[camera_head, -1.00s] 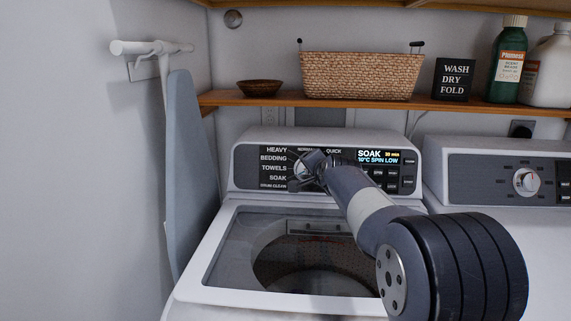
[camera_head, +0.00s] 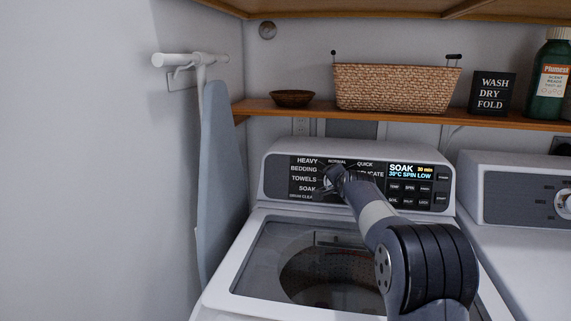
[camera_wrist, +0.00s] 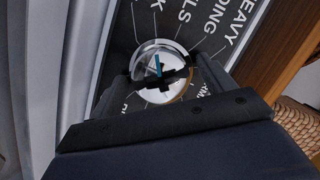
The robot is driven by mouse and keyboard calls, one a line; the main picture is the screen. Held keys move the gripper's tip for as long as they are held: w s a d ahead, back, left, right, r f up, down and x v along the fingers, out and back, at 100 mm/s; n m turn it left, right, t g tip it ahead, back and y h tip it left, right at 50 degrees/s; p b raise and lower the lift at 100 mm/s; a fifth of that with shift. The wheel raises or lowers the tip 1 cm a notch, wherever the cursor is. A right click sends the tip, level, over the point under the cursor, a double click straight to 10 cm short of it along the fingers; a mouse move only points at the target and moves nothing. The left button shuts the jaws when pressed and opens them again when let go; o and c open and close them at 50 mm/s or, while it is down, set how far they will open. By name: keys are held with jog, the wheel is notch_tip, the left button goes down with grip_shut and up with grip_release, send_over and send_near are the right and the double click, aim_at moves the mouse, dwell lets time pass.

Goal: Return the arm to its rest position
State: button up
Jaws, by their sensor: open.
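My gripper (camera_head: 333,177) is open at the round silver dial on the washer's control panel. In the wrist view, the dial (camera_wrist: 163,72) with its blue pointer mark lies between the two dark fingers of my gripper (camera_wrist: 162,78). I cannot tell whether the fingers touch it. My arm reaches forward from the lower right over the washer (camera_head: 252,298), partly hiding the panel's labels.
A shelf (camera_head: 300,111) above the washer holds a wicker basket (camera_head: 395,88), a small bowl (camera_head: 292,98), a sign (camera_head: 491,93) and a green bottle (camera_head: 550,85). An ironing board (camera_head: 222,180) hangs on the left wall. A second machine (camera_head: 510,230) stands at right.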

jog(key=shift+s, duration=0.1)
jog(key=a+b+v, duration=0.1)
jog(key=v, duration=1)
jog(key=x, duration=0.3)
jog(key=p+x, duration=0.1)
jog(key=x, duration=0.3)
jog(key=d+x, duration=0.1)
jog(key=x, duration=0.3)
jog(key=shift+w, duration=0.2)
jog(key=shift+f+m+b, duration=0.3)
jog(key=shift+f+b, duration=0.05)
jog(key=shift+b, duration=0.4)
jog(key=shift+s+r+m+b, duration=0.1)
jog(key=shift+s+m+b, duration=0.05)
jog(key=shift+m+b, duration=0.25)
jog(key=m+t+b, duration=0.1)
jog(key=m+b, duration=0.3)
jog(key=m, duration=0.1)
jog(key=shift+t+b, duration=0.4)
jog(key=m+b, duration=0.1)
jog(key=m, duration=0.2)
jog(key=shift+m+t, duration=0.4)
jog(key=m, duration=0.1)
jog(key=m+p, duration=0.1)
jog(key=m, duration=0.1)
jog(key=shift+a+r+t+h, duration=0.1)
jog(key=shift+r+t+h, duration=0.1)
jog(key=shift+t+h, duration=0.15)
jog(key=shift+f+m, duration=0.1)
jog(key=shift+m, duration=0.4)
